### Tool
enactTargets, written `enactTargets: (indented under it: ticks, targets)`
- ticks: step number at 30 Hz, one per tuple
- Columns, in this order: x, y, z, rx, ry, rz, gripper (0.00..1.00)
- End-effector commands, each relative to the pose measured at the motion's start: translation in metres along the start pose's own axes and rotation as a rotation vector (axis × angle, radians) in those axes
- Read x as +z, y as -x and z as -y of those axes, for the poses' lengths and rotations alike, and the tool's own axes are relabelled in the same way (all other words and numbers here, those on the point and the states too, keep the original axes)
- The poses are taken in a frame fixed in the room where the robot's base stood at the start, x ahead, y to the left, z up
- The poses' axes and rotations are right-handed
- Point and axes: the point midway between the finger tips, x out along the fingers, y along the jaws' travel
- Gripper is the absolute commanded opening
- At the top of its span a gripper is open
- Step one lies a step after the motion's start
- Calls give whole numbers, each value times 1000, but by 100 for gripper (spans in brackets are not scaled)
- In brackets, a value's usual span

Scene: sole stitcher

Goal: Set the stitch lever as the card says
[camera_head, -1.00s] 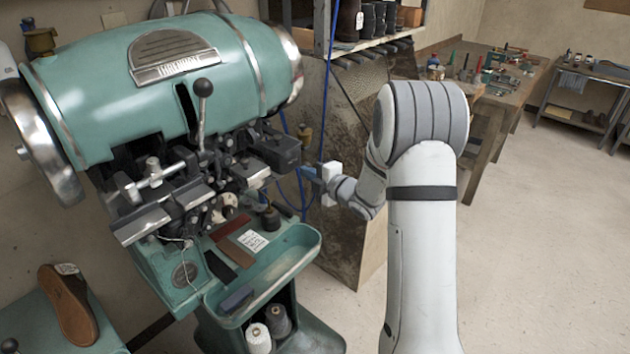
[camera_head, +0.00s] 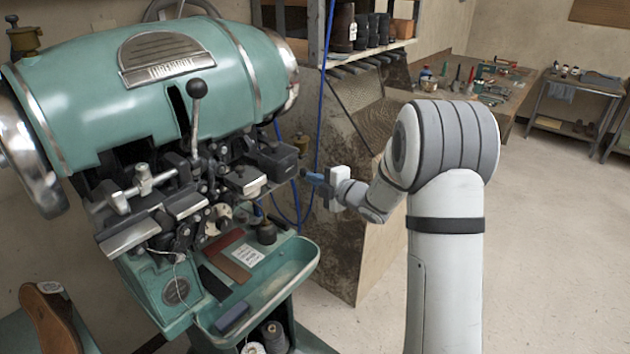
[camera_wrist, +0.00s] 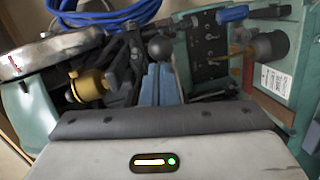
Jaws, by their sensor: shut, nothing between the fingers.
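The green stitching machine (camera_head: 150,85) fills the left of the head view. A lever with a dark ball knob (camera_head: 197,89) stands up from its front, near a slot. A small printed card (camera_head: 246,254) lies on the machine's tray; its text is too small to read. My gripper (camera_head: 308,177) is right of the machine's head, its blue fingers shut and empty, pointing left. In the wrist view a dark ball knob (camera_wrist: 159,48) is just beyond the shut fingertips (camera_wrist: 160,68); contact cannot be told. A dark plate with holes (camera_wrist: 208,45) and a white label (camera_wrist: 276,82) are right of it.
Blue cables (camera_head: 322,90) hang behind my gripper and also loop at the top of the wrist view. A shelf with boots (camera_head: 345,45) and a wooden bench (camera_head: 500,95) stand behind. A brown shoe (camera_head: 50,315) is at lower left.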

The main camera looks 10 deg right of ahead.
Motion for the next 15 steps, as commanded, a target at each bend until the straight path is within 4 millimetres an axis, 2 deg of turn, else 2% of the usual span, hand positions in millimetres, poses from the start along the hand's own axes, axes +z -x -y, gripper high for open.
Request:
enactTargets:
  ticks: [3,9,15]
  targets:
    - [-7,15,3,2,1,4,0]
    - [5,64,-1,2,-1,9,0]
    - [12,98,-3,2,0,8,0]
